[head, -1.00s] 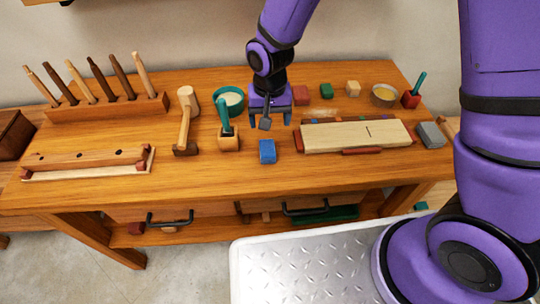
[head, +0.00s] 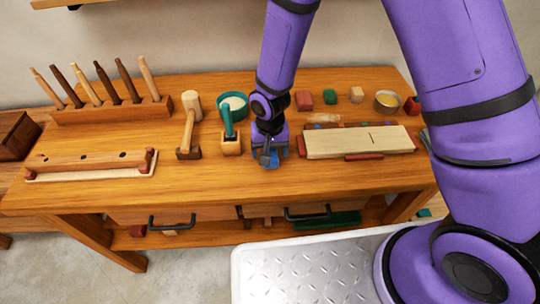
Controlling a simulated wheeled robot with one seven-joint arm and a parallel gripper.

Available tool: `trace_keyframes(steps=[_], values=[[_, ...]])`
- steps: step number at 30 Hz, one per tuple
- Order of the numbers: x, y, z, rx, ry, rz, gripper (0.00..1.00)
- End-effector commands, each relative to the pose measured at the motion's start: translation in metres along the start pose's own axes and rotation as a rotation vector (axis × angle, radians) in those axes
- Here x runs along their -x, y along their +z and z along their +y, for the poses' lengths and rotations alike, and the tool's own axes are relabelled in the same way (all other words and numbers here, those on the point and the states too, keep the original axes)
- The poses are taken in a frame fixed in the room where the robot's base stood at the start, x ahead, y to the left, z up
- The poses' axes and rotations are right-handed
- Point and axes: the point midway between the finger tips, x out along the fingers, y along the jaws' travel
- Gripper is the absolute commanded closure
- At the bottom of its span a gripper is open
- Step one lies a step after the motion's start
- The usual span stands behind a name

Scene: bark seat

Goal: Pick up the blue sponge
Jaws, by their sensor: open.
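The blue sponge (head: 271,161) lies on the wooden workbench (head: 205,186), near the middle of its front half. My gripper (head: 266,160) is pointing down right over the sponge, with its jaws open and the fingers at the sponge. The gripper hides much of the sponge, so I cannot tell whether the fingers touch it.
A wooden holder with a teal-handled tool (head: 230,143) stands close left of my gripper. A mallet (head: 188,130) is further left. A pale board (head: 355,142) lies close to the right. Red (head: 304,100) and green (head: 330,97) blocks sit behind. The bench front is clear.

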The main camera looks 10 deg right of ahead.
Motion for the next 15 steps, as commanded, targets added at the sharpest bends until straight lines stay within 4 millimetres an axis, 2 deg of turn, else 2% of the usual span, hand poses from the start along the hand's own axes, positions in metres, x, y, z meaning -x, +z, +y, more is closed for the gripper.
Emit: trace_keyframes(steps=[4,13,15], values=[[-0.013,0.0,0.0,0.0,0.001,-0.001,0.22],[-0.016,0.0,0.0,0.0,0.0,0.0,0.22],[-0.016,0.0,0.0,0.0,0.0,0.0,0.38]])
